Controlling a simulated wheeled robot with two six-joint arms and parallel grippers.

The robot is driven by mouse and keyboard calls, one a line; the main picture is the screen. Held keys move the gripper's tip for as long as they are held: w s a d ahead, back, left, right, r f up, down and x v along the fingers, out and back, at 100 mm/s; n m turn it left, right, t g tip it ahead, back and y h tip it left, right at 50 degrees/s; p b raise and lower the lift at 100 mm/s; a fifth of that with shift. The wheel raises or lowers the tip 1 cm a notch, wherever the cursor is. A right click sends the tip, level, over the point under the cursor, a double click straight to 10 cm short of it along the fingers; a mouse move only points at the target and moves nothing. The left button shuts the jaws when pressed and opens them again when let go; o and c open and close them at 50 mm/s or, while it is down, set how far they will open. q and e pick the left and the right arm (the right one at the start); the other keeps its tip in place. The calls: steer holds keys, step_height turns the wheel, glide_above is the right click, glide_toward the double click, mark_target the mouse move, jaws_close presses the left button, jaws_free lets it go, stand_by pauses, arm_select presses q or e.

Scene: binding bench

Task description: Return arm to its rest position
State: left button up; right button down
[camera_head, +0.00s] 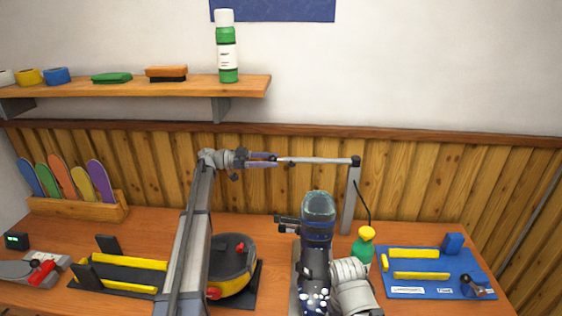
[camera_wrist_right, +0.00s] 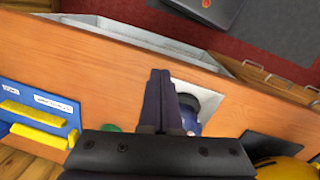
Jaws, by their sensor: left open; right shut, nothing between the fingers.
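My left arm rises from the bottom of the head view and bends right. Its left gripper (camera_head: 274,160) is open, raised above the bench in front of the wood panelling. In the picture its fingers overlap the left end of a thin grey bar (camera_head: 320,160) on a post; I cannot tell if they touch. My right arm stands folded at the bottom centre, and its fingers are hard to make out there. In the right wrist view my right gripper (camera_wrist_right: 161,76) is shut and empty, above the bench. Behind its fingers a blue round object (camera_wrist_right: 189,110) is partly hidden.
A round black-and-yellow device (camera_head: 235,270) sits beside my left arm. A green bottle with yellow cap (camera_head: 364,250) stands near my right arm. A blue mat (camera_head: 440,290) with yellow bars lies right. A shelf (camera_head: 150,88) hangs above left. Dark red floor (camera_wrist_right: 265,60) lies past the bench edge.

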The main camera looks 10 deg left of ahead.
arm_select(q)
steer(key=shift+s+a, duration=0.15)
steer(key=shift+a, duration=0.8)
